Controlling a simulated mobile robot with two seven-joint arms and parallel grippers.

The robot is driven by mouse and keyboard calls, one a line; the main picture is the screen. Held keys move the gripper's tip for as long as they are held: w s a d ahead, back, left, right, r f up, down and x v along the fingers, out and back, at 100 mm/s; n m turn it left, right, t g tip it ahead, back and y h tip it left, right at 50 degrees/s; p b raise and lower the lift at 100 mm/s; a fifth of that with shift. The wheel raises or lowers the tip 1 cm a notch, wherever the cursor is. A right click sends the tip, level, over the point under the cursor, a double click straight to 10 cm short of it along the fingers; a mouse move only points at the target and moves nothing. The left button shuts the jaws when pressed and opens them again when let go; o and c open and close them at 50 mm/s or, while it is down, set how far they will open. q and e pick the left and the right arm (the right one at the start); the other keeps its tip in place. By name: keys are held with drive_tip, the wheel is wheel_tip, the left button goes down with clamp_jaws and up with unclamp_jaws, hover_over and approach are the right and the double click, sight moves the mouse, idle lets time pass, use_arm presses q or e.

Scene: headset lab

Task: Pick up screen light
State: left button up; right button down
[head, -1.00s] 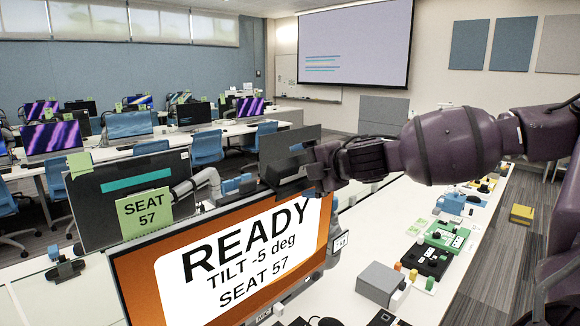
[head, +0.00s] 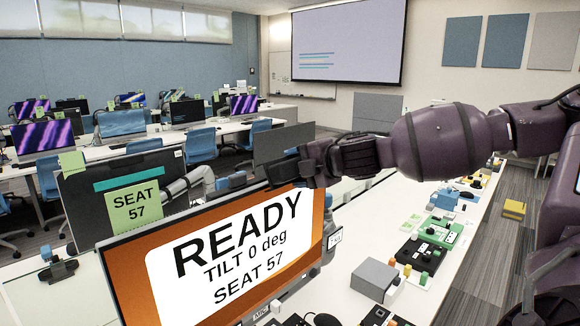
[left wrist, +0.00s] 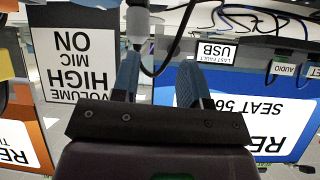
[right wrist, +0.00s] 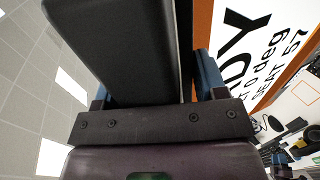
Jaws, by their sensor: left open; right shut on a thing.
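The Seat 57 monitor (head: 225,255) has an orange border and a white panel reading READY, TILT 0 deg, SEAT 57.
Another monitor with a green SEAT 57 note (head: 134,208) stands behind. A grey box (head: 374,280) and black and green button boxes (head: 443,232) lie on the white desk at right. In the left wrist view an upside-down volume sign (left wrist: 75,50) stands near the fingers.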

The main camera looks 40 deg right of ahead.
use_arm(q)
drive_tip(key=shift+w, duration=0.1)
use_arm(e)
drive_tip(key=shift+r, duration=0.35)
